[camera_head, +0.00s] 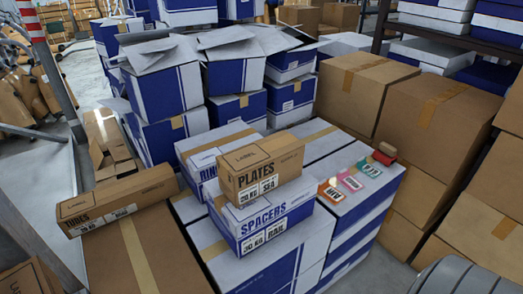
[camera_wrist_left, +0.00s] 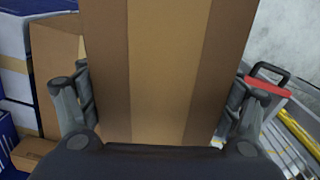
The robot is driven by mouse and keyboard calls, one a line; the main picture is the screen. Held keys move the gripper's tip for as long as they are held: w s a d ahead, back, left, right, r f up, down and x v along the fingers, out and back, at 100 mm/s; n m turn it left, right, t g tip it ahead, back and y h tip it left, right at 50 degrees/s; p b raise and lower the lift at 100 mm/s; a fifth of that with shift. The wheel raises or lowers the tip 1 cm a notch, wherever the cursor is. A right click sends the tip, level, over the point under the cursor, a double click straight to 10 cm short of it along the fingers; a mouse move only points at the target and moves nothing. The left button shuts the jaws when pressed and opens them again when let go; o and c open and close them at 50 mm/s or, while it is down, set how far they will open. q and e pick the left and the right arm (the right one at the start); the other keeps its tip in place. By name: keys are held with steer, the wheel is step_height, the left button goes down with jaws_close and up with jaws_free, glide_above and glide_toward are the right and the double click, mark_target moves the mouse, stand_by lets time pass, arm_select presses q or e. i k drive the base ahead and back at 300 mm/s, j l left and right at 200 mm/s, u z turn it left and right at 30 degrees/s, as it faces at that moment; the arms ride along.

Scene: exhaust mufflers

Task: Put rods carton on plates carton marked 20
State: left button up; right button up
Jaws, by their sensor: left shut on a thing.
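My left gripper (camera_wrist_left: 155,92) is shut on a brown carton (camera_wrist_left: 215,45) with a lighter tape strip down its middle, one finger at each side. No label shows on that carton, so I cannot tell from print whether it is the rods carton. No carton with a readable RODS label shows. Neither gripper shows in the head view.
A rings carton (camera_head: 195,160) stands close behind the plates carton. A long brown tubes carton (camera_head: 115,202) lies at the left. Coloured cards (camera_head: 350,182) and a red-brown object (camera_head: 385,153) lie on the right stack. Tall brown cartons (camera_head: 430,125) stand right; open boxes (camera_head: 225,75) rise behind.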

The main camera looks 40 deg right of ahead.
mark_target(263, 149)
steer(key=k+z, duration=0.1)
steer(key=z, duration=0.7)
